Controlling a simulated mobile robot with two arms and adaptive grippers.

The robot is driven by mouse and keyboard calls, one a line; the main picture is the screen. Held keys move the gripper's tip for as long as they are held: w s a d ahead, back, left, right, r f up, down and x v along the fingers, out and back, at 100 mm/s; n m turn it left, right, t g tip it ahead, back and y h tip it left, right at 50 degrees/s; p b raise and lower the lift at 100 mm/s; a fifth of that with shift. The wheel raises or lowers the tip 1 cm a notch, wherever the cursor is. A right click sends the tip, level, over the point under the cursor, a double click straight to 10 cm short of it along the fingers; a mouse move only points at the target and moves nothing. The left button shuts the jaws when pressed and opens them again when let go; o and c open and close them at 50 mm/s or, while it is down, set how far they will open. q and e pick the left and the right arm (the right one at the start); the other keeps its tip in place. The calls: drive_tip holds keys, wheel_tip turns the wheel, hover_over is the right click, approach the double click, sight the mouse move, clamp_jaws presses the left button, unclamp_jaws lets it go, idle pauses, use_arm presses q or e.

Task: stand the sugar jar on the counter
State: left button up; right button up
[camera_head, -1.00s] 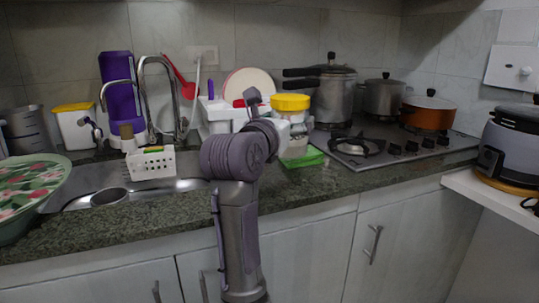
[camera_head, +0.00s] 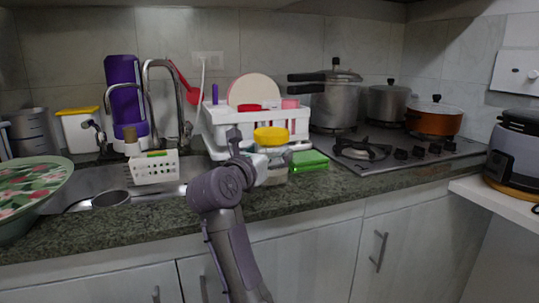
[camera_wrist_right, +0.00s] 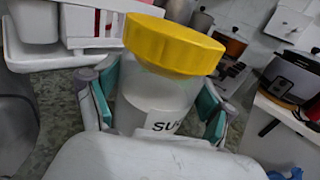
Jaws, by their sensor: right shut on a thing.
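The sugar jar has a yellow lid (camera_head: 271,136) and a clear body with white contents. It is upright at the front of the dish rack, low over the granite counter (camera_head: 310,189). I cannot tell whether its base touches the counter. In the right wrist view the jar (camera_wrist_right: 150,90) shows a label reading "SU", partly hidden by my wrist. My right gripper (camera_head: 276,164) is shut on the jar body, with the green-padded fingers (camera_wrist_right: 158,103) on either side of it. My left gripper is not in view.
A green sponge (camera_head: 310,160) lies just right of the jar, and the white dish rack (camera_head: 217,133) is behind it. The gas stove (camera_head: 400,150) is farther right. The counter front right of the jar is clear.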

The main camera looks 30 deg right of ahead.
drive_tip(key=shift+r, duration=0.1)
drive_tip(key=o, duration=1.7)
drive_tip(key=shift+f, duration=0.2)
drive_tip(key=shift+c, duration=0.2)
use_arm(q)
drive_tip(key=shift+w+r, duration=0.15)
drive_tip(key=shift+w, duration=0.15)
use_arm(e)
drive_tip(key=shift+r, duration=0.15)
